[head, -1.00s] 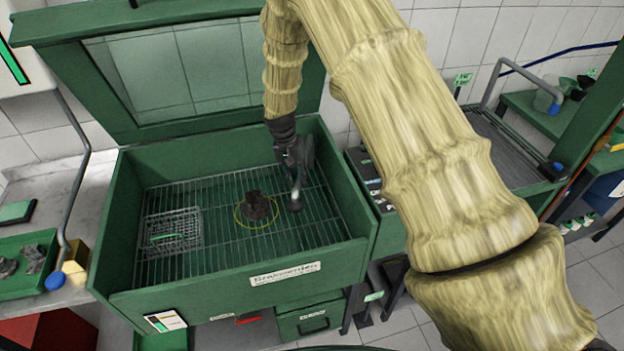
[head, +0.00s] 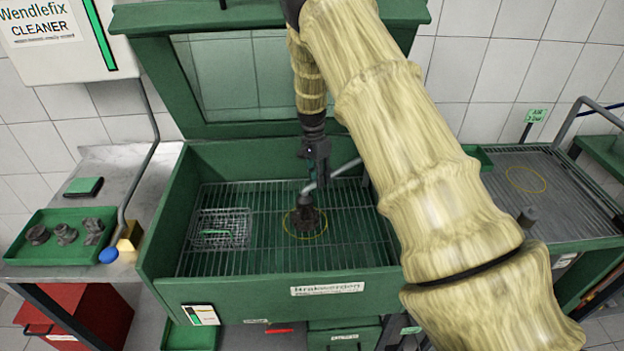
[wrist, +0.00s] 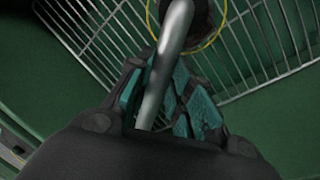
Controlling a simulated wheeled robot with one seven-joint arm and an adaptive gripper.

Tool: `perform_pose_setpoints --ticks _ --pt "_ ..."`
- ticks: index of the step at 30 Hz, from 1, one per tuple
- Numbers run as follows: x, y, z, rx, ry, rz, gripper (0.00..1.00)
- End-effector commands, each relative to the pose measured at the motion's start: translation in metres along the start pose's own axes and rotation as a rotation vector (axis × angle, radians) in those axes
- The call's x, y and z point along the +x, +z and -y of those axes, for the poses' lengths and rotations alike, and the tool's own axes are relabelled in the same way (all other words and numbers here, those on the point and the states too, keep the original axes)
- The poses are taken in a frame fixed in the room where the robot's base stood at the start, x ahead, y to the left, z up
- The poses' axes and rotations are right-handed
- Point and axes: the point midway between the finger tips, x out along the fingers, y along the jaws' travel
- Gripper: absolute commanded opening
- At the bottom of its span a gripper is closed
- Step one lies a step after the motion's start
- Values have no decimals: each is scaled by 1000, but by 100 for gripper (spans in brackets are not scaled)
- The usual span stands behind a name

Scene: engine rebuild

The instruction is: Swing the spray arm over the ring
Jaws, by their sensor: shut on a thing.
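The spray arm (head: 345,168) is a grey metal tube in the green wash basin (head: 160,235). Its dark nozzle end stands over the yellow ring (head: 324,228), above a dark part (head: 308,219) inside the ring. My gripper (head: 312,178) is shut on the tube, above the grid. In the wrist view the tube (wrist: 172,55) runs between the teal finger pads of my gripper (wrist: 172,95). Part of the yellow ring (wrist: 222,32) shows beyond the tube's end, with a dark shape inside it. The exact height of the nozzle above the part cannot be told.
A wire basket (head: 222,229) sits on the grid at the left. The basin's raised lid (head: 160,60) stands behind. A green tray (head: 40,262) with dark parts lies on the left bench. Another yellow ring (head: 526,179) marks the right drainboard.

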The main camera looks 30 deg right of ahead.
Motion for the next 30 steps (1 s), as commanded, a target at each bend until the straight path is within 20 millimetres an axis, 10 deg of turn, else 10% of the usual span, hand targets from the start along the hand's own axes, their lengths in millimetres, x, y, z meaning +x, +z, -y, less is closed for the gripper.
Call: perform_pose_setpoints --ticks 10,11,14,30 --pt "-4 -1 4 7 -10 -2 0" --pt "-4 -1 4 7 -11 -3 23" --pt "-4 -1 4 7 -10 -3 41" --pt "-22 0 4 4 -8 -2 42"
